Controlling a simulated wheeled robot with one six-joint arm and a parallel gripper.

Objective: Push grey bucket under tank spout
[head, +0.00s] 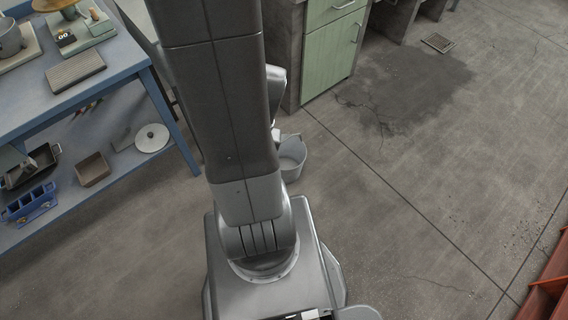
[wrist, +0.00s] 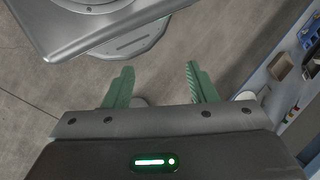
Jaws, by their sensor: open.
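A grey bucket (head: 292,158) stands upright on the concrete floor, just right of my arm in the head view and partly hidden by it. It is below the corner of the green cabinet. I cannot make out a tank or spout in either view. My gripper (wrist: 158,82) shows in the wrist view with its two green fingers spread apart and nothing clearly held. A small pale rounded shape sits low between the fingers; I cannot tell what it is. In the head view my arm hides the gripper, so its distance to the bucket is unclear.
A blue bench (head: 100,95) with a scale, a pot and lower-shelf trays stands at left. A green cabinet (head: 333,45) stands behind the bucket. A floor drain (head: 438,42) lies beyond a dark stain. Orange shelving (head: 546,290) is at lower right. The floor between is clear.

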